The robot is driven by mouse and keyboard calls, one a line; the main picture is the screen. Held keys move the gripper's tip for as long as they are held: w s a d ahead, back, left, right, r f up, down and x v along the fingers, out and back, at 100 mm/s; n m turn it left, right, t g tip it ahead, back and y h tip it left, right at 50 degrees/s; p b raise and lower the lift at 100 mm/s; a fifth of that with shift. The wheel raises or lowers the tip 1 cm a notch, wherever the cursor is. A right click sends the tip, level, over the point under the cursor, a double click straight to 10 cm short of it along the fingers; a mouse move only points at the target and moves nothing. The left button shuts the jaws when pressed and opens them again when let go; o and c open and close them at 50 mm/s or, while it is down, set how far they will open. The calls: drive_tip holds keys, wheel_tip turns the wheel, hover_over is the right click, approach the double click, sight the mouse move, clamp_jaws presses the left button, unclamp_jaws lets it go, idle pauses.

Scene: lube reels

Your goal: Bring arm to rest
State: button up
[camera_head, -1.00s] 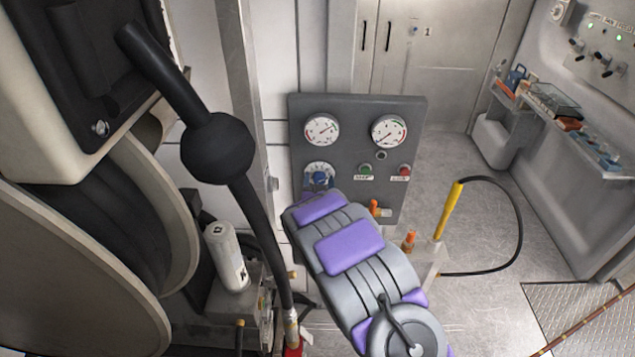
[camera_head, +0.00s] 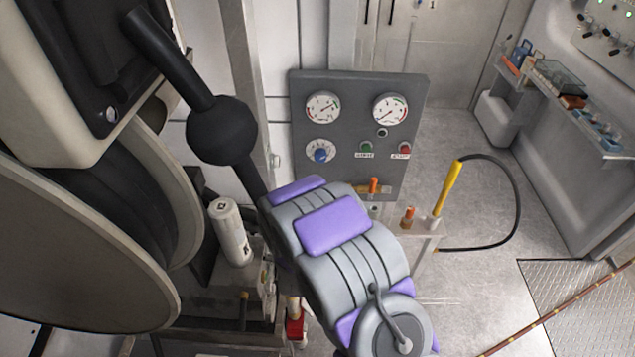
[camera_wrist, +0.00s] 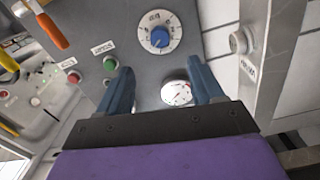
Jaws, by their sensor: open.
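My arm shows in the head view, grey with purple pads, in front of the lower part of the gauge panel. In the wrist view my gripper (camera_wrist: 160,88) has its two blue-grey fingers apart with nothing between them. Beyond the fingers is the grey control panel (camera_head: 345,95). It bears two round gauges, a blue knob (camera_head: 320,153), a green button (camera_head: 366,147) and a red button (camera_head: 404,148). In the wrist view the blue knob (camera_wrist: 160,38) is above the fingertips and one gauge (camera_wrist: 176,93) shows between the fingers. My gripper's fingers are hidden in the head view.
A large hose reel (camera_head: 70,250) with a black hose and ball (camera_head: 222,130) stands close on the left. A white cylinder (camera_head: 229,230) is beside my arm. A yellow-handled hose tool (camera_head: 447,187) stands right of the panel. Open floor (camera_head: 470,280) lies at right.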

drive_tip(key=shift+s+r, duration=0.1)
drive_tip(key=shift+s, duration=0.8)
drive_tip(key=shift+w, duration=0.1)
drive_tip(key=s+d+r+g, duration=0.2)
drive_tip(key=s+g, duration=0.3)
drive_tip(key=s+d+r+g+y, duration=0.1)
drive_tip(key=s+d+r+g, duration=0.2)
drive_tip(key=s+g, duration=0.3)
drive_tip(key=shift+s+d+r+g, duration=0.15)
drive_tip(key=shift+s+d+g, duration=0.05)
drive_tip(key=shift+d+g, duration=0.1)
drive_tip(key=s+d+r+g, duration=0.2)
drive_tip(key=s+d+r, duration=0.1)
drive_tip(key=s, duration=0.6)
drive_tip(key=s+d+r+n+g, duration=0.1)
drive_tip(key=s+d+r+g, duration=0.1)
drive_tip(key=s, duration=0.8)
drive_tip(key=s+d+r+g+h, duration=0.1)
drive_tip(key=s+d+r+g, duration=0.2)
drive_tip(key=s+d, duration=0.3)
drive_tip(key=shift+s+r+n+g+b, duration=0.2)
drive_tip(key=shift+s+g, duration=0.1)
drive_tip(key=shift+s, duration=0.8)
drive_tip(key=shift+s+r+n+g+b, duration=0.2)
drive_tip(key=shift+s+g, duration=0.1)
drive_tip(key=shift+s, duration=0.75)
drive_tip(key=shift+c, duration=0.3)
